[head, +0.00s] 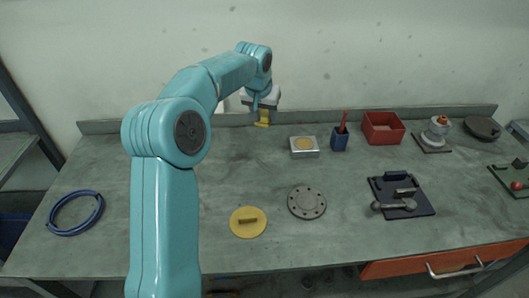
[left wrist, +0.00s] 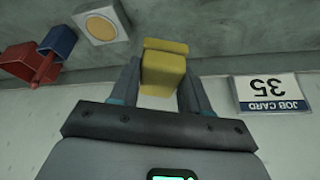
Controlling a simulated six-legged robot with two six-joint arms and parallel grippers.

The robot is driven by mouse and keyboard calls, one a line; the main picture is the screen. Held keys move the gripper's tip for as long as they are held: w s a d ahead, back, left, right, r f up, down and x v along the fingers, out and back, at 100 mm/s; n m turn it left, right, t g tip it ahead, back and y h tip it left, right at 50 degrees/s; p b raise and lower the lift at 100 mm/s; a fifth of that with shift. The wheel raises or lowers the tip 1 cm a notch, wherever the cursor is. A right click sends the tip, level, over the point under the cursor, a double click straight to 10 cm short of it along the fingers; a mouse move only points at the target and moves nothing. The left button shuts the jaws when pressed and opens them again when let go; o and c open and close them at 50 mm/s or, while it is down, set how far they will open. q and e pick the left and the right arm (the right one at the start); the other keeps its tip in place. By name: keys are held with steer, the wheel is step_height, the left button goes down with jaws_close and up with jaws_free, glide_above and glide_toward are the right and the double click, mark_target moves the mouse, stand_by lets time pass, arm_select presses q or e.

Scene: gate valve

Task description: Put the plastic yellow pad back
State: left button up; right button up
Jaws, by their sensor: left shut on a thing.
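My left gripper (head: 262,109) is at the back of the bench, pointing down, shut on a yellow plastic pad (head: 263,119). In the left wrist view the pad (left wrist: 163,70) is a small stepped yellow block between the two fingers (left wrist: 160,88). Whether it touches the bench is hard to tell. A flat round yellow disc (head: 240,229) with a raised bar lies at the front middle of the bench. A pale square box (head: 304,154) with a round yellow-orange top stands to the right of the gripper. My right gripper is not in view.
A blue cup (head: 339,141) with a red item, a red bin (head: 383,135), a grey flange (head: 307,202) and a dark tray (head: 422,207) are on the right. A blue hose coil (head: 57,231) lies left. A job card (left wrist: 267,93) is near the gripper.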

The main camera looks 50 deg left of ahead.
mark_target(266, 154)
arm_select(q)
step_height(266, 154, down, 14)
steer(key=shift+w+f, duration=0.1)
steer(key=shift+f, duration=0.05)
stand_by(0.3)
steer(key=shift+f, duration=0.2)
steer(key=o, duration=1)
steer(key=shift+r, duration=0.1)
steer(key=shift+r, duration=0.5)
steer(key=v, duration=1.1)
steer(key=shift+r+b, duration=0.15)
steer(key=shift+b, duration=0.2)
